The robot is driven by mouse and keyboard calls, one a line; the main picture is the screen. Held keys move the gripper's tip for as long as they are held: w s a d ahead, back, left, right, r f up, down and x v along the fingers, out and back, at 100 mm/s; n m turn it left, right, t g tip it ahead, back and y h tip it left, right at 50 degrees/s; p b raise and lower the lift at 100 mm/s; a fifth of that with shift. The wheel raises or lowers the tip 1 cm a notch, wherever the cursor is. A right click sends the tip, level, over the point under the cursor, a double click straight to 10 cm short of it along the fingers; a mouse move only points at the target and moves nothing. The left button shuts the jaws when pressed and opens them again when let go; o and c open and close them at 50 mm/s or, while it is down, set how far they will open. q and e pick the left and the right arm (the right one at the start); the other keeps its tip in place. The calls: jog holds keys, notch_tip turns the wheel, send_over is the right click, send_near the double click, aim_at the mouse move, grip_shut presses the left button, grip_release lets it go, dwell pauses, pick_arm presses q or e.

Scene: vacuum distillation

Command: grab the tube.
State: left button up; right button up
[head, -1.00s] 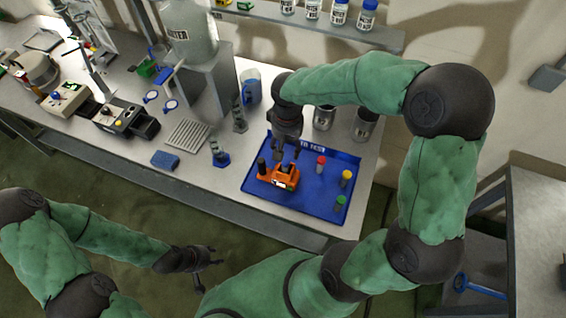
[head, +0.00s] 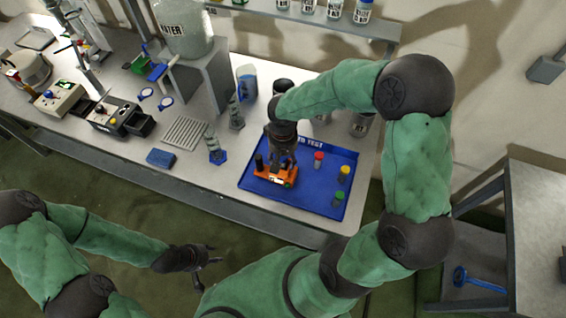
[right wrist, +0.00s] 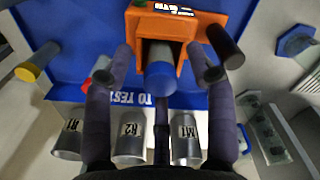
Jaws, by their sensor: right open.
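A tube with a blue end (right wrist: 161,76) stands in an orange holder (head: 262,172) on the blue tray. In the right wrist view, the holder (right wrist: 183,28) surrounds the tube. My right gripper (head: 281,164) is open above the holder. In the right wrist view, its fingers (right wrist: 158,74) are on either side of the blue end, with gaps on both sides. A black-ended cylinder (right wrist: 226,44) is close beside the right-hand finger. Red-capped (head: 319,158), yellow-capped (head: 344,173) and green-capped (head: 338,198) tubes stand on the tray. My left gripper (head: 207,271) is open and empty, away from the table.
The blue tray (head: 300,198) lies near the table's right end. A bottle shelf (head: 300,17) is behind.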

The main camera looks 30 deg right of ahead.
grip_shut()
